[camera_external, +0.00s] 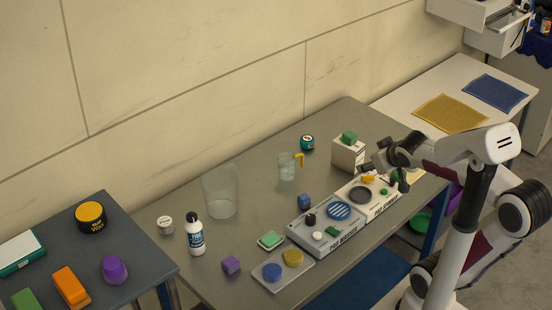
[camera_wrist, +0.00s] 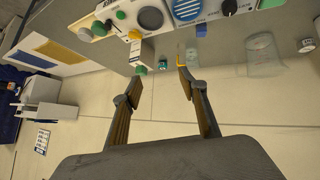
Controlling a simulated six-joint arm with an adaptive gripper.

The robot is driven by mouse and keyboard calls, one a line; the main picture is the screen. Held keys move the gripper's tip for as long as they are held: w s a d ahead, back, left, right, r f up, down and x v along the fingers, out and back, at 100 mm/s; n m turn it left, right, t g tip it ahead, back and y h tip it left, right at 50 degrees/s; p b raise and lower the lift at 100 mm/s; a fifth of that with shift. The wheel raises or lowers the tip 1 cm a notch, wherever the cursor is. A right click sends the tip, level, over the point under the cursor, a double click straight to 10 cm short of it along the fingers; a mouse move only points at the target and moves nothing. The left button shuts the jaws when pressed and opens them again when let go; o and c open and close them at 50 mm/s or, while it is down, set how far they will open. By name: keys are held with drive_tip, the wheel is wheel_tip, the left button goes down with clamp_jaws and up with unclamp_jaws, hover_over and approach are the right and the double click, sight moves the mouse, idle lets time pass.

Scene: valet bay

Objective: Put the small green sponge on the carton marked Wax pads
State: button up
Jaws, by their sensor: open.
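A small green block (camera_external: 349,137), which looks like the small green sponge, rests on top of a white carton (camera_external: 347,156) at the back right of the grey table. Any marking on the carton is too small to read. My gripper (camera_external: 384,177) is open and empty, low over the right end of the white machines, to the right of the carton. In the wrist view the carton (camera_wrist: 144,52) and green block (camera_wrist: 141,70) appear upside down beyond the open fingers (camera_wrist: 160,77); the block is apart from them.
A pad washer (camera_external: 318,244) and a second white machine stand in front of the carton. A yellow-handled jug (camera_external: 287,166) and teal jar (camera_external: 307,142) are left of it.

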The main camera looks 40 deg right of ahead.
drive_tip(key=s+a+f+n+g+y, duration=0.2)
drive_tip(key=s+a+f+y, duration=0.2)
drive_tip(key=s+a, duration=0.7)
drive_tip(key=shift+s+a+f+g, duration=0.3)
drive_tip(key=shift+s+a+f, duration=0.1)
drive_tip(key=shift+a, duration=0.5)
